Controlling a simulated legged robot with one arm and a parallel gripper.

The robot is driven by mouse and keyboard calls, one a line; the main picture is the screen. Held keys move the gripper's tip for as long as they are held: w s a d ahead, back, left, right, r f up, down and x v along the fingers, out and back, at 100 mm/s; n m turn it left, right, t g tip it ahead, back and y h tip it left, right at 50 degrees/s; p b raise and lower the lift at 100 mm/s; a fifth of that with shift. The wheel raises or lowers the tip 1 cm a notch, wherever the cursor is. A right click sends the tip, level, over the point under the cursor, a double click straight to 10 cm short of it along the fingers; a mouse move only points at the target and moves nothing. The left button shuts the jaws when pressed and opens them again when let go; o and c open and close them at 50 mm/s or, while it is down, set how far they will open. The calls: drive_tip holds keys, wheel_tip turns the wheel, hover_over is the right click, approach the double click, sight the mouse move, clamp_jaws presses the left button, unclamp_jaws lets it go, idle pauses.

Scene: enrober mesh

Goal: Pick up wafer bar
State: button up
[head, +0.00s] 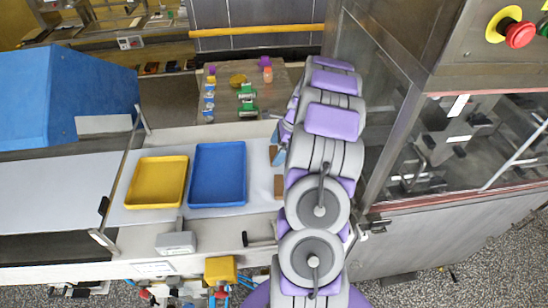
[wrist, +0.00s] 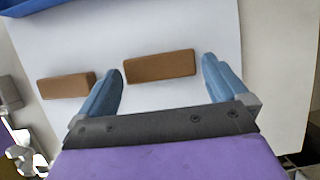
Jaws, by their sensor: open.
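In the wrist view, a brown wafer bar (wrist: 160,66) lies flat on the white surface, just ahead of and between the fingertips of my gripper (wrist: 162,78). My gripper is open with nothing between its blue fingers, and the left finger is close to the bar's left end. A second brown bar (wrist: 66,86) lies to the left, outside the left finger. In the head view my arm covers most of this spot. Two bits of brown bar show beside it, one upper (head: 274,155) and one lower (head: 278,187).
A blue tray (head: 218,204) and a yellow tray (head: 155,204) sit left of the bars on the white surface (head: 262,140). A blue hood (head: 75,100) stands at upper left. A steel machine with a clear window (head: 440,150) stands close on the right. Small coloured containers (head: 247,98) stand behind.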

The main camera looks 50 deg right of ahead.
drive_tip(key=shift+x, duration=0.85)
drive_tip(key=c, duration=0.5)
drive_tip(key=shift+r, duration=0.1)
